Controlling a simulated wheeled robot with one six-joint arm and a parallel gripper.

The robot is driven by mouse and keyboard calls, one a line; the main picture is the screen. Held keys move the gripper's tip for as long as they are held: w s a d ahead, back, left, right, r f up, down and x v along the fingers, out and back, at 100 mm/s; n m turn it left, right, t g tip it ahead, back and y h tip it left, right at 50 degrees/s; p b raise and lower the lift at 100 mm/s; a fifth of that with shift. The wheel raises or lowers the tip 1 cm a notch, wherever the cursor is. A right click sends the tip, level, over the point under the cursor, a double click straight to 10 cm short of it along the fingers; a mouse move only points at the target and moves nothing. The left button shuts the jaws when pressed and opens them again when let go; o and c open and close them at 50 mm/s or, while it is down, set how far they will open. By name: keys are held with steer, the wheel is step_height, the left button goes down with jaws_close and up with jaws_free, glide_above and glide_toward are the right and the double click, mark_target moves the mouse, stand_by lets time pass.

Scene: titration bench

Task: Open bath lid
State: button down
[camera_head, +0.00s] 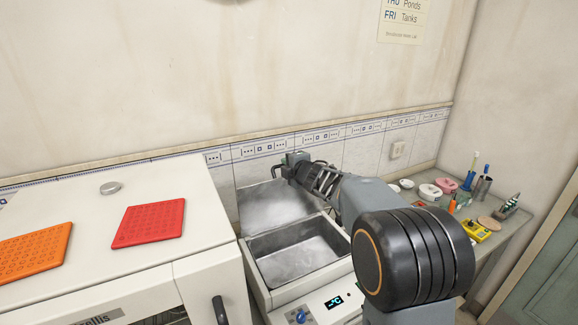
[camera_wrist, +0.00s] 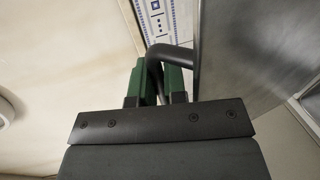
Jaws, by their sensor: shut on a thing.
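The water bath (camera_head: 300,290) stands in the middle, with a display reading °C and a blue knob on its front. Its metal lid (camera_head: 272,205) is raised, tilted up at the back against the tiled wall, and the empty-looking metal basin (camera_head: 298,250) is uncovered. My gripper (camera_head: 291,163) is at the top edge of the lid. In the wrist view, my gripper's green-padded jaws (camera_wrist: 160,82) are shut around the dark bent lid handle (camera_wrist: 154,68). The lid's metal face (camera_wrist: 250,48) shows at the right there. Part of the lid's right side is near my arm.
A white cabinet (camera_head: 90,255) stands left of the bath, with a red rack (camera_head: 150,222) and an orange rack (camera_head: 35,252) on top. To the right, a bench holds a yellow meter (camera_head: 476,231), a pink-lidded item (camera_head: 446,185) and other small items. The tiled wall (camera_head: 365,155) is close behind the lid.

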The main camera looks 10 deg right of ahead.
steer(key=shift+r, duration=0.1)
steer(key=c, duration=1.5)
jaws_free()
steer(key=v, duration=1.4)
steer(key=shift+b, duration=0.35)
